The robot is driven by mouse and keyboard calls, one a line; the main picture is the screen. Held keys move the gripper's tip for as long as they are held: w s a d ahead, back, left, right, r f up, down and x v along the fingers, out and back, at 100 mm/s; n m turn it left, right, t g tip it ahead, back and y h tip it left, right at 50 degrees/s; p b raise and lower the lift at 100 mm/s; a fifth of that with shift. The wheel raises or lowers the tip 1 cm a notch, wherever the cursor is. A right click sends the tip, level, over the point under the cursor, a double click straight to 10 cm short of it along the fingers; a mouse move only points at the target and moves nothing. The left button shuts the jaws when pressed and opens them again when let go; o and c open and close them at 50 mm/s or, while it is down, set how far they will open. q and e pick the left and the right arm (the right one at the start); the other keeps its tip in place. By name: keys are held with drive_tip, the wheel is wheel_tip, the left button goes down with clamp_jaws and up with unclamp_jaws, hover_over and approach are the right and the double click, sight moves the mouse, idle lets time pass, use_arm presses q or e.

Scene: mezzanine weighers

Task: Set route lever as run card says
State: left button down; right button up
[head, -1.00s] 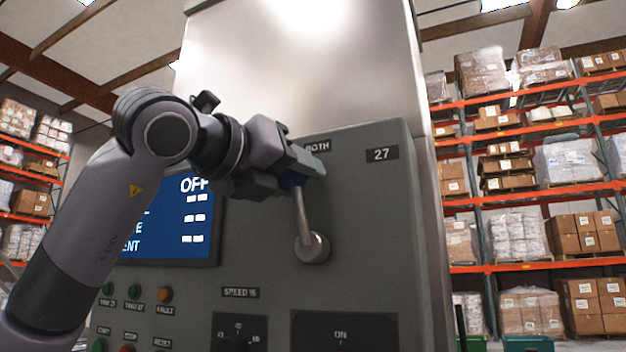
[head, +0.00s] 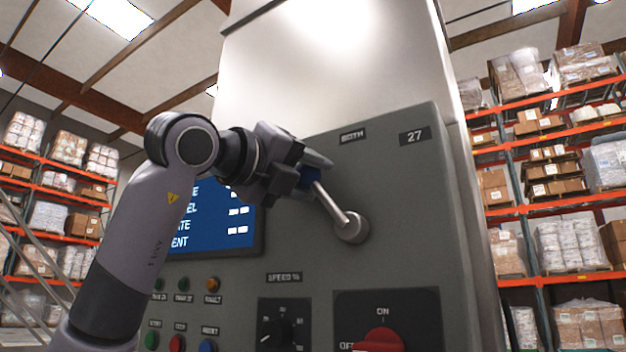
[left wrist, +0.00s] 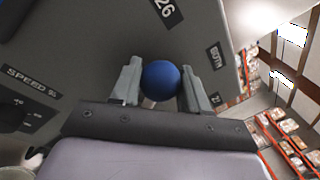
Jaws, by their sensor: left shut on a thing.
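The route lever is a metal rod (head: 332,205) on a round hub (head: 352,227) on the grey panel, with a blue ball knob (left wrist: 161,80) at its end. The rod leans up and to the left from the hub in the head view. My left gripper (head: 312,176) is shut on the knob, with one finger on each side of it in the left wrist view. A "BOTH" label (head: 353,136) is above the hub. A "26" label (left wrist: 163,9) shows in the left wrist view. No run card can be made out. My right gripper is out of view.
The panel also carries a "27" plate (head: 414,136), a blue screen (head: 215,222) partly behind my arm, a speed dial (head: 283,331), a red rotary switch (head: 380,341) and several small buttons. Loaded orange racks (head: 560,190) stand beyond the cabinet.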

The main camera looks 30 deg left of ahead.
use_arm(q)
drive_tip(key=shift+f, duration=0.2)
idle(0.3)
drive_tip(key=c, duration=0.6)
unclamp_jaws()
drive_tip(key=shift+r, duration=0.1)
drive_tip(key=shift+s, duration=0.1)
drive_tip(key=shift+b+v, duration=0.85)
drive_tip(key=shift+v, duration=2.65)
